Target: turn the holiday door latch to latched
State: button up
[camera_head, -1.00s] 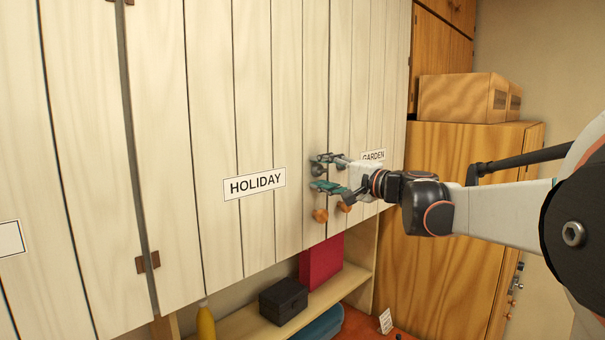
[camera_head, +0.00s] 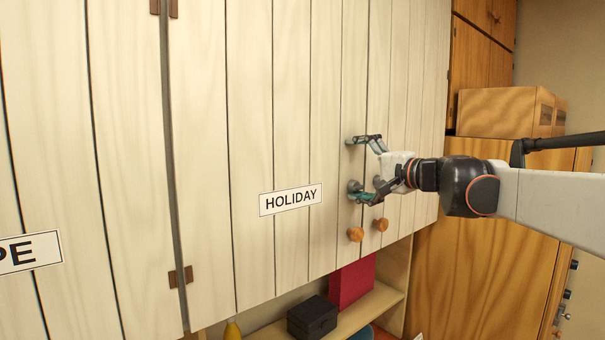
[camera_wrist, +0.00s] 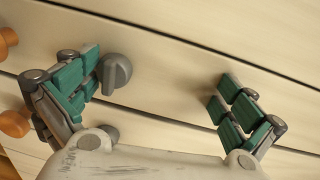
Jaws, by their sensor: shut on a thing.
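The holiday door (camera_head: 245,130) is pale planked wood with a HOLIDAY label (camera_head: 291,199). Its latch is a small grey turn knob above the left orange door knob (camera_head: 355,234). In the wrist view the latch (camera_wrist: 117,71) lies against the inner side of the left finger. My gripper (camera_head: 368,168) is on the latch from the right, and its teal-padded fingers stand wide apart. In the wrist view, my gripper (camera_wrist: 163,95) shows bare door between the latch and the right finger. The latch's exact turn is hard to read.
A second orange knob (camera_head: 381,225) sits on the neighbouring door, close to the right. A grey knob there is partly hidden by my gripper. Below, a shelf holds a black box (camera_head: 312,317) and a red box (camera_head: 351,283). A cardboard box (camera_head: 505,112) stands on the wooden cabinet.

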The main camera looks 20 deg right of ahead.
jog(key=shift+d+r, duration=0.3)
jog(key=shift+r, duration=0.2)
jog(key=shift+s+r, duration=0.15)
jog(key=shift+s, duration=0.2)
jog(key=shift+c, duration=0.2)
jog(key=shift+v, duration=0.8)
jog(key=shift+c, duration=0.4)
jog(key=shift+s, duration=0.65)
jog(key=shift+c, duration=1)
jog(key=v, duration=0.3)
jog(key=shift+s+a+r, duration=0.1)
jog(key=shift+s+a, duration=0.15)
jog(key=shift+s, duration=0.1)
jog(key=c, duration=0.5)
jog(key=v, duration=0.3)
jog(key=f+v, duration=0.1)
jog(key=v, duration=0.3)
jog(key=p+v, duration=0.1)
jog(key=v, duration=0.3)
jog(key=shift+d+f, duration=0.15)
jog(key=shift+f, duration=0.1)
jog(key=shift+c, duration=0.2)
